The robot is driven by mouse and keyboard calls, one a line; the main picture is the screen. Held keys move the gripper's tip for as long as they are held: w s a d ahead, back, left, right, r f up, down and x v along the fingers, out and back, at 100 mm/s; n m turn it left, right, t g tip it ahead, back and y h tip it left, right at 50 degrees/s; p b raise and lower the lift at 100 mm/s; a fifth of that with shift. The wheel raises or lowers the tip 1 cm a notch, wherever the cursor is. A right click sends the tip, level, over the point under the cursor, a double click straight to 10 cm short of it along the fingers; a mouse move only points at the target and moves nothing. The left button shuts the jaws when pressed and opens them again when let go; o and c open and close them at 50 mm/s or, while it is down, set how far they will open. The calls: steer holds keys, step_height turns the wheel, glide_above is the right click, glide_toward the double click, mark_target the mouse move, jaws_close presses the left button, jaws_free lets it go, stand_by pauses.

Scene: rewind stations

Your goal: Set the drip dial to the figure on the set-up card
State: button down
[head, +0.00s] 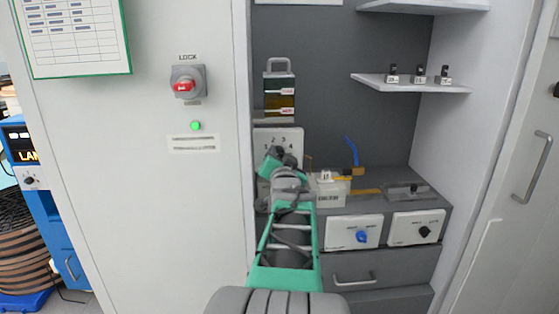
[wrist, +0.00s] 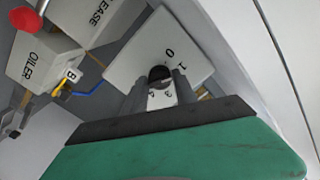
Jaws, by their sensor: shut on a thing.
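The drip dial's white plate (head: 279,136) stands upright at the back left of the bay, with figures along its top edge. In the wrist view the plate (wrist: 150,50) shows a 0 and a 1, and part of another figure between my fingers. My gripper (wrist: 160,80) is shut on the dark round dial knob (wrist: 159,72); the fingers hide most of it, so its setting cannot be read. In the head view my gripper (head: 277,156) covers the lower plate. A green-edged sheet (head: 75,35) hangs at the upper left; its print is too small to read.
A white oiler box (head: 328,190) stands just right of my gripper; it also shows in the wrist view (wrist: 40,62). A bottle of dark liquid (head: 280,95) is above the dial. A cabinet wall (head: 200,230) is close on the left.

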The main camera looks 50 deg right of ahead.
stand_by(0.3)
steer(key=c, duration=1)
jaws_free()
steer(key=v, duration=0.7)
steer(key=shift+s+a+b, duration=0.25)
steer(key=shift+a+b, duration=0.05)
